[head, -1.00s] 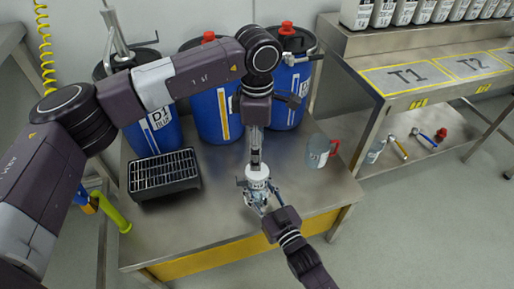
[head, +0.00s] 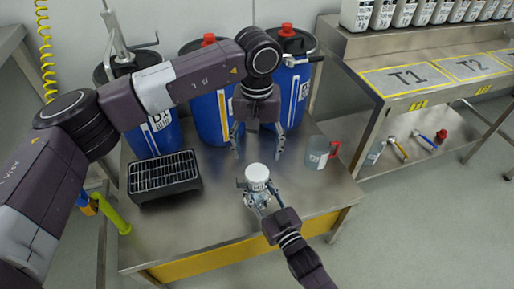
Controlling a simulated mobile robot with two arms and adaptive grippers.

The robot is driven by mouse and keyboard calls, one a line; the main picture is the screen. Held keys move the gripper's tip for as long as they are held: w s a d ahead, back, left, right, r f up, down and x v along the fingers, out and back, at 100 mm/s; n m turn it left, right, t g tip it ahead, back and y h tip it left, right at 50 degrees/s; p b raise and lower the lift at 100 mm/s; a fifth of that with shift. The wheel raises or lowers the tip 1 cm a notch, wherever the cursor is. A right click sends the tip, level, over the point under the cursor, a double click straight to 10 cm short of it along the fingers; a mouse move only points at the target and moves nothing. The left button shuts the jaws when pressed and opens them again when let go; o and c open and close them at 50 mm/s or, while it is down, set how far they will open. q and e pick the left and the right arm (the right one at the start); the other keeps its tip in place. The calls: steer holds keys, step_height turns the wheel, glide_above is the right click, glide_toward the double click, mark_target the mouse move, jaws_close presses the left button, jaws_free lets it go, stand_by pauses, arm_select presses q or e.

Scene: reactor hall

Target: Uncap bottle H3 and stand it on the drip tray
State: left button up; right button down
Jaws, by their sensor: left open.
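A small bottle (head: 257,187) with a wide white cap (head: 257,172) is upright near the front middle of the steel table. The cap sits on it; its label is too small to read. My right gripper (head: 258,191) comes from the front with its fingers around the bottle's body, closed on it. My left gripper (head: 257,146) is above and behind the cap, fingers spread wide, empty and apart from it. The black drip tray (head: 165,190) with its barred grate is on the table to the left, with nothing standing on it.
Blue drums (head: 209,116) line the table's back; one has a pump. A clear jug (head: 317,152) with a red handle stands at right. A side bench (head: 425,75) holds several white bottles and marked areas T1 and T2, tools on its lower shelf. The table between tray and bottle is clear.

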mark_target(257, 172)
arm_select(q)
steer(key=shift+f, duration=4)
steer(key=shift+c, duration=0.3)
